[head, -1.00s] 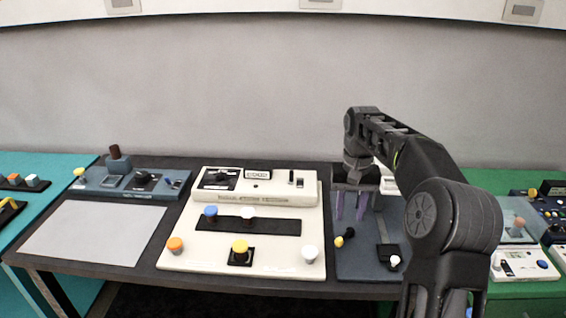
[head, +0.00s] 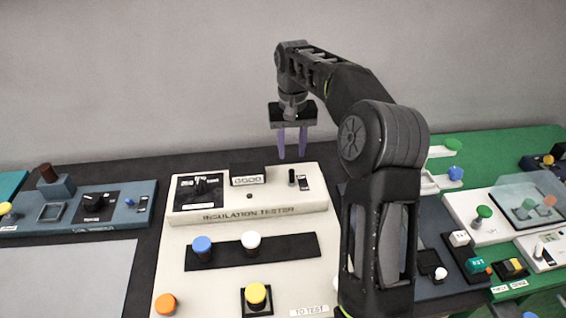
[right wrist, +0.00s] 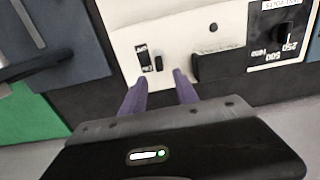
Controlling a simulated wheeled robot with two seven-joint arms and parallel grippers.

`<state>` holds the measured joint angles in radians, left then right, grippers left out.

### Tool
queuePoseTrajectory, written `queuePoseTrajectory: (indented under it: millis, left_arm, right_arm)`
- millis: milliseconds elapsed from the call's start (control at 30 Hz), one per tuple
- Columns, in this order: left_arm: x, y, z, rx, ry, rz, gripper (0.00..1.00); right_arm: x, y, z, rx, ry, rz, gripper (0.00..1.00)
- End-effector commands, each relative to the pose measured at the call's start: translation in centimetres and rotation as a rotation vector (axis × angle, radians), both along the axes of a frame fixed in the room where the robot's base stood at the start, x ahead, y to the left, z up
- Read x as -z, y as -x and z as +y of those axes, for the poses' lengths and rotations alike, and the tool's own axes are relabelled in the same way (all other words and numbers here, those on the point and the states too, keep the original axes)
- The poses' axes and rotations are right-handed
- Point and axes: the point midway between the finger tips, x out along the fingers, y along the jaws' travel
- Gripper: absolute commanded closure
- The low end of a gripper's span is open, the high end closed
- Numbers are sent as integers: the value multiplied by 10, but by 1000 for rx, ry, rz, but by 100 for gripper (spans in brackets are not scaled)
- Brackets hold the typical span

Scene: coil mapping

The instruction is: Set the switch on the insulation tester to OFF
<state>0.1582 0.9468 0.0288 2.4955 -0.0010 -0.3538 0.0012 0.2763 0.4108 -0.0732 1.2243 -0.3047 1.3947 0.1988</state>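The insulation tester (head: 250,212) is a cream unit at the back of the cream panel. Its small black switch (head: 291,177) stands at the right end, beside a small label plate (head: 305,180). I cannot read the switch's position. My right gripper (head: 292,155) is above and just behind the switch, fingers pointing down. Its two purple fingers are apart with nothing between them. In the right wrist view the switch (right wrist: 158,64) lies just beyond the gap between the fingertips (right wrist: 159,77), close to the label plate (right wrist: 143,57). My left gripper is not in view.
The tester also carries a rotary dial (head: 200,187) and a display block (head: 248,175). Blue (head: 203,248), white (head: 251,241), orange (head: 165,304) and yellow (head: 256,294) knobs stand in front. My right arm hides part of the dark panel to the right.

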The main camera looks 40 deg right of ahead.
Motion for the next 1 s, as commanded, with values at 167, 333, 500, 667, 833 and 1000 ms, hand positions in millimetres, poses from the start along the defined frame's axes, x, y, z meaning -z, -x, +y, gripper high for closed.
queuePoseTrajectory:
  millis: [167, 333, 500, 667, 833, 1000]
  left_arm:
    - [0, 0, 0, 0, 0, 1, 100]
    - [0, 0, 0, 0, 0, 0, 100]
    - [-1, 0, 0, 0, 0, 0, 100]
    - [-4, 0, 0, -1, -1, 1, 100]
    - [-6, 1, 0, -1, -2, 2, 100]
    - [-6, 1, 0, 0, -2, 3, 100]
  right_arm:
    - [0, 0, 0, 0, 0, 0, 64]
    - [7, 0, 0, 0, 0, 1, 64]
    - [27, 1, 0, 0, -1, 4, 64]
    - [53, 1, 0, 0, -1, 4, 64]
    - [72, 1, 0, 0, -1, 2, 64]
    - [78, 0, 0, 0, 0, 0, 64]
